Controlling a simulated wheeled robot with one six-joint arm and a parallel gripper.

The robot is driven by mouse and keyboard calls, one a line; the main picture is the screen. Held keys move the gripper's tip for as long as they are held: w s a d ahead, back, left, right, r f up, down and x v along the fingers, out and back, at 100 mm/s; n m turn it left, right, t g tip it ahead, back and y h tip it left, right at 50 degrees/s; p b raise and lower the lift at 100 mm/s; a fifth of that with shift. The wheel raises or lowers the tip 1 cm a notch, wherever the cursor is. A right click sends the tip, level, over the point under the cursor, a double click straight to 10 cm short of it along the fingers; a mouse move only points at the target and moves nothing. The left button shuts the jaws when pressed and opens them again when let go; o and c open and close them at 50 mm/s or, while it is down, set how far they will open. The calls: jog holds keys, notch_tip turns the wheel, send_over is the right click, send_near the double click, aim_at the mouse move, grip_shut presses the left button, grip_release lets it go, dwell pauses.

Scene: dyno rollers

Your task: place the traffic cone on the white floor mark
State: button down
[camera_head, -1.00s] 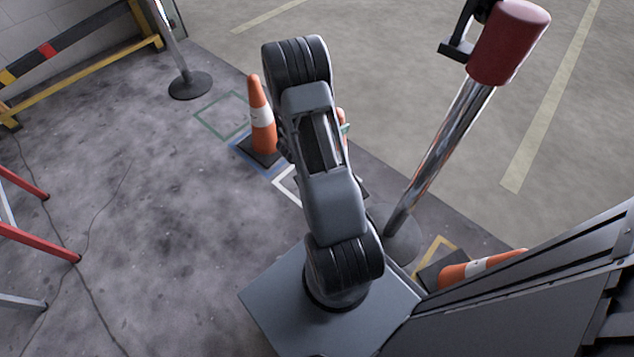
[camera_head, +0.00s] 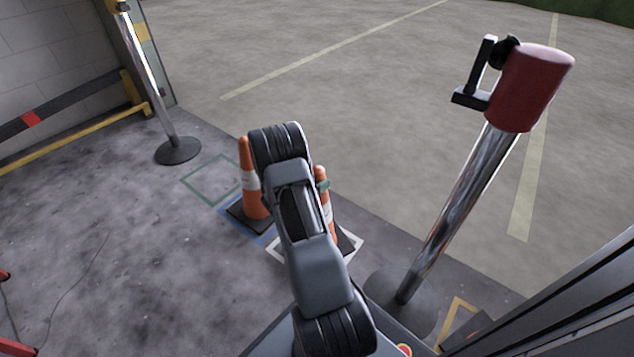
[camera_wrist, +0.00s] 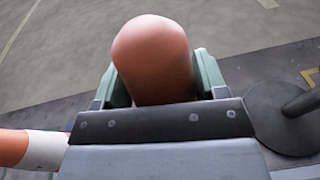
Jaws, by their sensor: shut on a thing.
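My gripper (camera_wrist: 155,90) is shut on the top of an orange traffic cone (camera_wrist: 153,50), which fills the space between its green fingers in the wrist view. In the head view the held cone (camera_head: 323,188) is partly hidden behind my arm. Its dark base shows over the white floor mark (camera_head: 353,243), whose outline is seen on both sides of my arm. I cannot tell whether the base touches the floor. A second orange cone (camera_head: 250,185) with a white band stands upright on the blue mark (camera_head: 268,235), just left of my arm.
A chrome post with a red top (camera_head: 530,85) stands close on the right on a round base (camera_head: 400,300). Another post (camera_head: 178,150) stands at the back left. An empty green mark (camera_head: 212,180) and a yellow mark (camera_head: 460,310) lie along the row.

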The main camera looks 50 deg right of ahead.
jog(key=shift+w+d+f, duration=0.15)
jog(key=shift+w+f, duration=0.15)
jog(key=shift+w, duration=0.1)
jog(key=shift+w+f+b, duration=0.15)
jog(key=shift+f+b, duration=0.15)
jog(key=shift+b, duration=0.15)
jog(key=f+b, duration=0.1)
jog(key=f, duration=0.1)
jog(key=f+b, duration=0.1)
jog(key=shift+w+f+b, duration=0.15)
jog(key=shift+w+b, duration=0.15)
jog(key=shift+f, duration=0.1)
jog(key=shift+c, duration=0.8)
grip_release()
jog(key=shift+s+f, duration=0.1)
jog(key=shift+f, duration=0.05)
